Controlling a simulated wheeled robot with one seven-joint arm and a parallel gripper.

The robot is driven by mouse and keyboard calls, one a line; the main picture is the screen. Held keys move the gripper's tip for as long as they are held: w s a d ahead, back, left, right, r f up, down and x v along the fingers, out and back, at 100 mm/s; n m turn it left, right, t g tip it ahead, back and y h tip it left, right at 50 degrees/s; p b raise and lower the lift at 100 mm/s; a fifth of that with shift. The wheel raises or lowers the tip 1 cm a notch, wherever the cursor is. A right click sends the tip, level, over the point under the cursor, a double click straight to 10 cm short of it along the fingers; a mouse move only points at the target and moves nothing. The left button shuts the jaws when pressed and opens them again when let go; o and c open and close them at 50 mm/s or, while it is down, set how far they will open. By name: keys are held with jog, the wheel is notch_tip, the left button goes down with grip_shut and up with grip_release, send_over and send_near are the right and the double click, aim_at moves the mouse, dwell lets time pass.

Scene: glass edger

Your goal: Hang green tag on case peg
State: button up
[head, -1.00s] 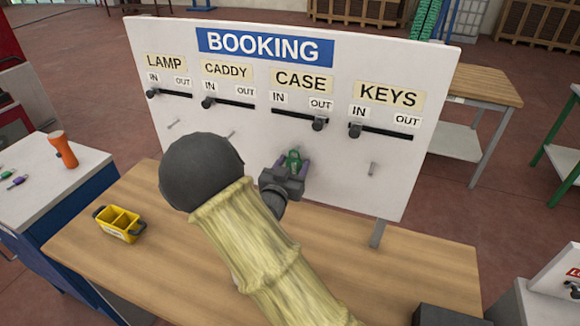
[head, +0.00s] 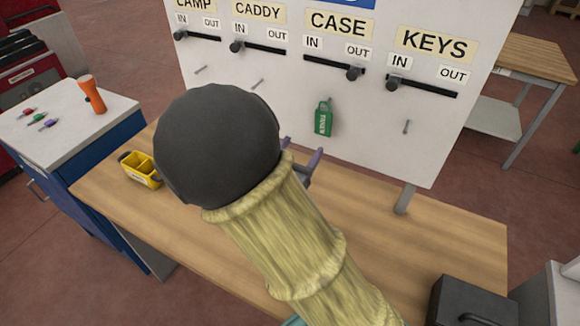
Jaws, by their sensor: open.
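The green tag (head: 323,117) hangs upright against the white booking board (head: 220,105), below the CASE label (head: 338,24). The case peg itself is hidden by the tag. My gripper (head: 302,151) is below and to the left of the tag, apart from it, with its purple fingers spread and nothing seen between them. My dark wrist joint and sleeved arm hide part of the gripper and the lower board. The CASE slider (head: 353,74) is at the OUT end.
Bare pegs show under LAMP, CADDY and KEYS (head: 406,127). On the wooden table (head: 420,255) are a yellow caddy (head: 145,169) and a black case (head: 475,302). A white-topped cabinet (head: 60,125) holds an orange lamp (head: 92,95) and several small tags (head: 40,118).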

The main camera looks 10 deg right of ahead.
jog(key=v, duration=0.4)
jog(key=shift+a+b, duration=0.1)
jog(key=shift+b, duration=0.2)
notch_tip(320, 180, down, 7)
jog(key=w+d+n+g+y, duration=0.1)
jog(key=w+n+g+y, duration=0.2)
jog(key=g+y, duration=0.35)
jog(key=s+d+f+n+g+y, duration=0.2)
jog(key=s+d+g, duration=0.4)
jog(key=s, duration=0.7)
jog(key=shift+s+d+n+y, duration=0.2)
jog(key=shift+d+n+y, duration=0.55)
jog(key=shift+d, duration=0.5)
dwell(1.4)
